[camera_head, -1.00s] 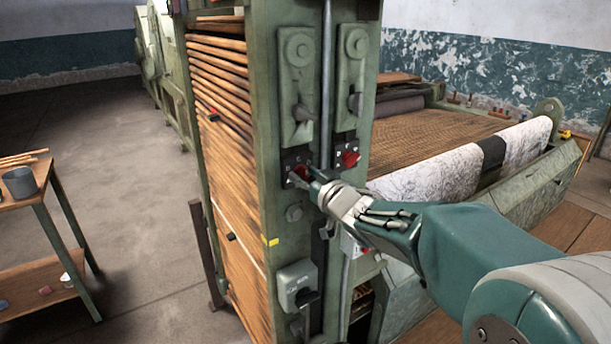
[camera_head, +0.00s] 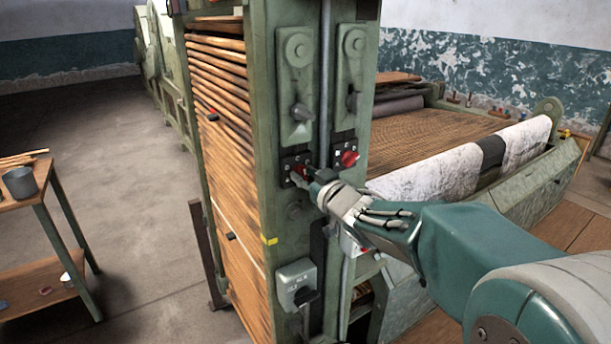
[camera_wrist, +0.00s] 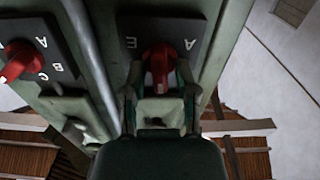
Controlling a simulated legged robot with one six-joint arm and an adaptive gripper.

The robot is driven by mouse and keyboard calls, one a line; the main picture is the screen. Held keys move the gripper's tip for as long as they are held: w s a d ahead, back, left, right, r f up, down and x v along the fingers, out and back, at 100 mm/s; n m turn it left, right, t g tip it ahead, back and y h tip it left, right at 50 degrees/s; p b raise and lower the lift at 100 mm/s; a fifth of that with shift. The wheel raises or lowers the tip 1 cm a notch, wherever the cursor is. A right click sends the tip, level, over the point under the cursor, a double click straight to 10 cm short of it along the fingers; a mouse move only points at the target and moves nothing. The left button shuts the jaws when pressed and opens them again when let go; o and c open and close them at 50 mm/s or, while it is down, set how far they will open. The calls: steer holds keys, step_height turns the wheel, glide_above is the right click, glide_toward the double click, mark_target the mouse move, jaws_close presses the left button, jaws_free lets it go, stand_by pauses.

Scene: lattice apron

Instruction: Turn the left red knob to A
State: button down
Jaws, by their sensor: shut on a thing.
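The left red knob (camera_head: 304,169) sits on a dark plate on the green machine post, partly hidden by my gripper (camera_head: 300,177). In the wrist view the same red knob (camera_wrist: 158,57) is between my two fingers (camera_wrist: 158,72), which are shut on it from both sides. Its dark plate (camera_wrist: 120,25) shows a letter E left of the knob and a letter A right of it. The knob's grip stands roughly upright in that view, between those letters; which mark it points at I cannot tell.
A second red knob (camera_head: 348,158) is on the plate to the right; in the wrist view this knob (camera_wrist: 20,62) is at the left, by letters A, B and C. Levers (camera_head: 301,113) hang above. A grey switch box (camera_head: 296,282) is below. A side table (camera_head: 28,188) stands left.

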steer(key=n, duration=0.6)
steer(key=shift+a+r, duration=0.1)
steer(key=n, duration=0.5)
steer(key=shift+n, duration=0.3)
steer(key=n, duration=0.6)
steer(key=shift+f, duration=0.25)
steer(key=shift+f+n, duration=0.2)
steer(key=shift+n, duration=2.5)
steer(key=shift+s, duration=0.1)
steer(key=c, duration=0.7)
jaws_free()
steer(key=shift+f, duration=0.1)
steer(key=shift+o, duration=0.2)
steer(key=shift+a, duration=0.2)
